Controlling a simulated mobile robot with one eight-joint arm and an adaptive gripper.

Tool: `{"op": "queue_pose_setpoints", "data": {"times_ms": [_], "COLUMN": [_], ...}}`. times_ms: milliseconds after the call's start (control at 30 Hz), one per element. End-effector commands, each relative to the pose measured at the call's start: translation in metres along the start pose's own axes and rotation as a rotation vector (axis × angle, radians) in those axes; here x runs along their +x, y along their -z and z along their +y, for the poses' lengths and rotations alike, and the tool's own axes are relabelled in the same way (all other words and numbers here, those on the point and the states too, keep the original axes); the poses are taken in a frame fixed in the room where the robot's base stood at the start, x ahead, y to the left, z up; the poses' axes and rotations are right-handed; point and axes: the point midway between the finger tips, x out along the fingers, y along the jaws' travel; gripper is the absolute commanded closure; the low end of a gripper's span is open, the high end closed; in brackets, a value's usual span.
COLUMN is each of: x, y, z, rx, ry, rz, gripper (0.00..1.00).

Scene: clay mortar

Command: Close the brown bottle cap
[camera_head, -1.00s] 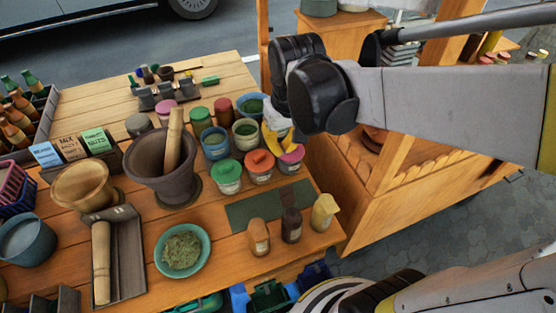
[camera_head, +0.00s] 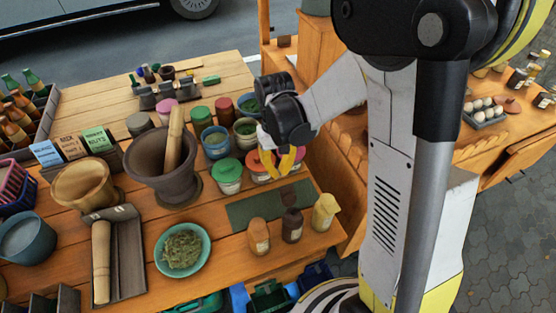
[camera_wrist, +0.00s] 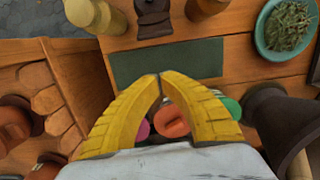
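Three small bottles stand in a row near the front right of the table: a tan one (camera_head: 258,237), a dark brown one (camera_head: 292,226) and a pale yellow one (camera_head: 325,212). The dark brown bottle has a narrower dark top; I cannot tell how its cap sits. In the wrist view the dark brown bottle (camera_wrist: 155,17) is at the top edge, partly cut off, between the yellow (camera_wrist: 95,15) and tan ones. My gripper (camera_head: 278,174) is above the jars behind the bottles. Its yellow fingertips (camera_wrist: 160,76) meet with nothing between them.
A dark green mat (camera_head: 268,206) lies behind the bottles. Several lidded jars, including a green-lidded one (camera_head: 229,172), stand below and left of my gripper. A mortar (camera_head: 165,182) with a pestle and a teal herb bowl (camera_head: 205,262) stand further left.

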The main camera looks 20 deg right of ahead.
Motion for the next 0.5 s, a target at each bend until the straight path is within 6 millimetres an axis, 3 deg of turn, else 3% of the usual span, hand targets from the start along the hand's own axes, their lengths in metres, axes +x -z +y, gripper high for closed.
{"op": "queue_pose_setpoints", "data": {"times_ms": [33, 200, 500], "x": [0.013, 0.000, -0.006], "y": [0.000, -0.025, -0.038], "z": [0.000, 0.000, 0.000], "rx": [0.000, 0.000, 0.000], "ry": [0.000, 0.000, 0.000], "rz": [0.000, 0.000, 0.000], "gripper": [1.00, 1.00, 1.00]}}
